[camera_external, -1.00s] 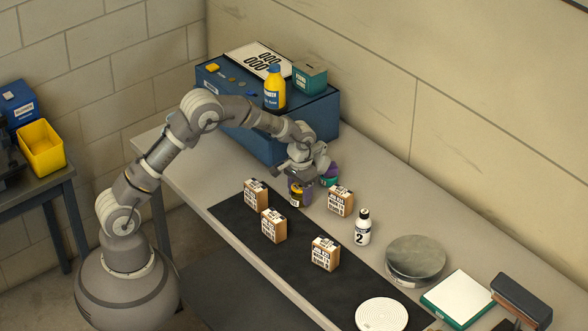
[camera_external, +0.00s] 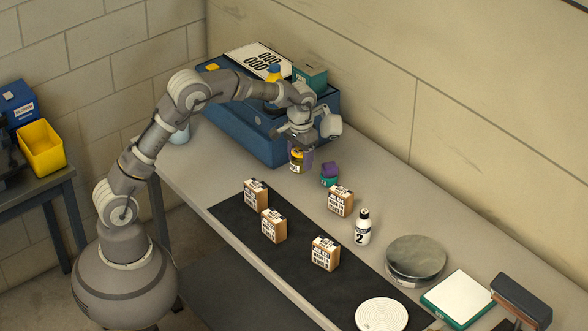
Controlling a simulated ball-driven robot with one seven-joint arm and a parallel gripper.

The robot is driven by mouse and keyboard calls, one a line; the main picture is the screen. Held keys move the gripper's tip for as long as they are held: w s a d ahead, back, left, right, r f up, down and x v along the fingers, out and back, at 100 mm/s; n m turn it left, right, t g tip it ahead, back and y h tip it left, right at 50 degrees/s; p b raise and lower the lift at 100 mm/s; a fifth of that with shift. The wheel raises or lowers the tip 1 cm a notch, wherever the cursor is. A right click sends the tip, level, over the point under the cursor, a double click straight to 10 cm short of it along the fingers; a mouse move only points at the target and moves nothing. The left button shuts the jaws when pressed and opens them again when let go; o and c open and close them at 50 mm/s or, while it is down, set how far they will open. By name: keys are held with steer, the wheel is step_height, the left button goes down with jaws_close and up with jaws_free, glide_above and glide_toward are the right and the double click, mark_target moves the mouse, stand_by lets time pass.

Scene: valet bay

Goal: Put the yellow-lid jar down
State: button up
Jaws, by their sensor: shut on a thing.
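The yellow-lid jar (camera_external: 296,161) is dark with a pale label and hangs upright in my gripper (camera_external: 300,157). My gripper points down and is shut on the jar, with a purple finger showing at its right side. The jar is seen against the front of the blue box and the worktop behind the black mat. It looks raised, but the gap below it is hard to judge. A teal jar with a purple lid (camera_external: 329,175) stands just to the right and nearer, apart from it.
Small cartons (camera_external: 325,254) stand on and beside the black mat (camera_external: 290,275). A white bottle (camera_external: 362,227) and a round metal disc (camera_external: 416,257) stand to the right. The blue box (camera_external: 235,125) is close behind my gripper. Bare worktop (camera_external: 215,165) lies left of the jar.

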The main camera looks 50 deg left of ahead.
steer(key=shift+s+d+r, duration=0.15)
steer(key=shift+d+r, duration=0.15)
steer(key=shift+r, duration=0.25)
steer(key=shift+s+d+r, duration=0.15)
steer(key=shift+d+r, duration=0.1)
steer(key=shift+r, duration=0.25)
steer(key=s+d+m+t+p, duration=0.1)
steer(key=s+d+m+p, duration=0.6)
steer(key=s+d, duration=1.65)
steer(key=shift+m+h, duration=0.3)
steer(key=shift+m, duration=0.1)
steer(key=f, duration=0.3)
steer(key=f+b, duration=0.1)
steer(key=f, duration=0.5)
steer(key=shift+w+d+f+b, duration=0.2)
steer(key=shift+w+f+b, duration=0.1)
steer(key=shift+b, duration=0.05)
steer(key=w+d, duration=0.3)
steer(key=w+d+f+b, duration=0.1)
steer(key=w+d, duration=0.3)
steer(key=w+d+b, duration=0.1)
steer(key=w+d, duration=0.3)
steer(key=shift+f, duration=0.35)
steer(key=shift+d+f+b, duration=0.1)
steer(key=shift+f+b, duration=0.6)
steer(key=shift+f, duration=1.05)
steer(key=shift+f, duration=0.15)
steer(key=o, duration=1)
